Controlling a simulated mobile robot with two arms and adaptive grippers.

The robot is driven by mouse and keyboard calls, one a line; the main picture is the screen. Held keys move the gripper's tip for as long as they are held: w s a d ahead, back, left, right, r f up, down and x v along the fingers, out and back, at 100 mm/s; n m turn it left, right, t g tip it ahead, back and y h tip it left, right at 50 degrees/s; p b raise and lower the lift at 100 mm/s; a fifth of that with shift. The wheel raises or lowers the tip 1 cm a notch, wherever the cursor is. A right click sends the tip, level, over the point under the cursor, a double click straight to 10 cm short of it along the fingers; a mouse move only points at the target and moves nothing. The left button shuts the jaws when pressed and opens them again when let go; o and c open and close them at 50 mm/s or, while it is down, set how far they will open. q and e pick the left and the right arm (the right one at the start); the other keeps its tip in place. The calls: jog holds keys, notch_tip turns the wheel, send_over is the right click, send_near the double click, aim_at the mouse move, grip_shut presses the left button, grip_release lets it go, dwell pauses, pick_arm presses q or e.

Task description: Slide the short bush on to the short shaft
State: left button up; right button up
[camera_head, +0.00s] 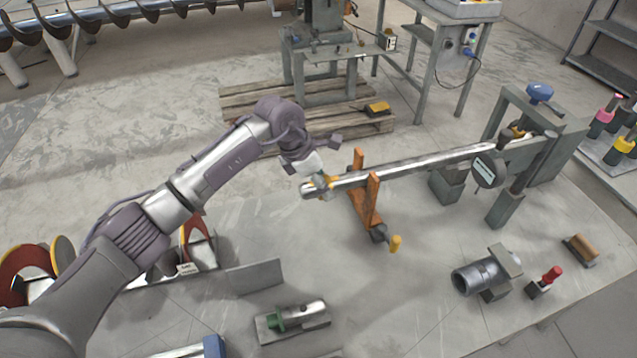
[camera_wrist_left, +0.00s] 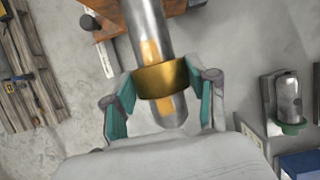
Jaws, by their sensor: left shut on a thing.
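The short shaft (camera_head: 420,163) is a long bright steel bar lying nearly level, its near end resting on an orange V-shaped stand (camera_head: 366,199). The short bush (camera_wrist_left: 167,80) is a brass-coloured ring. In the left wrist view it sits around the shaft (camera_wrist_left: 148,22), a little back from the rounded free end. My left gripper (camera_head: 318,184) is at that free end in the head view. In the wrist view its teal-padded fingers (camera_wrist_left: 165,95) are on both sides of the bush, shut on it. My right gripper is not in view.
A grey post fixture with a dial gauge (camera_head: 489,171) stands at the shaft's far end. A dark cylindrical part (camera_head: 482,276), a red-handled tool (camera_head: 545,283) and a brush (camera_head: 580,249) lie on the right of the table. A block with a green-ringed cylinder (camera_head: 292,320) is in front.

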pick_arm(q)
jog(key=shift+w+d, duration=0.2)
jog(key=shift+d, duration=0.3)
jog(key=o, duration=1.5)
jog(key=v, duration=1.2)
jog(key=shift+r, duration=0.1)
